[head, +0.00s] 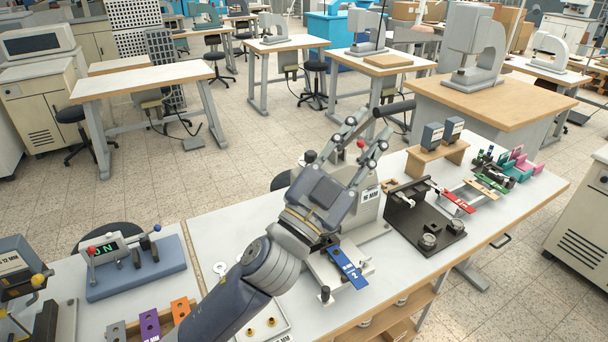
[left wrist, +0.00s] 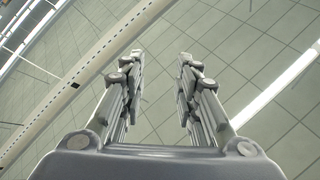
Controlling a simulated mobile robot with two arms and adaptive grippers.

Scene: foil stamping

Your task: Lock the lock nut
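My left gripper (head: 367,128) is raised over the middle of the workbench, in front of a bench press labelled 16 MM (head: 370,194). The gripper and forearm hide much of the press. A black lever handle (head: 395,108) shows just beyond the fingertips; I cannot tell whether they touch. I cannot make out the lock nut for certain; it may be hidden behind my arm. My right gripper is in neither view.
A blue plate marked 2 (head: 348,267) lies at the press front. A black fixture with round knobs (head: 428,240) stands to the right. A white tray with brass pieces (head: 271,321) is near the front. A grey-blue lever box (head: 137,272) stands left.

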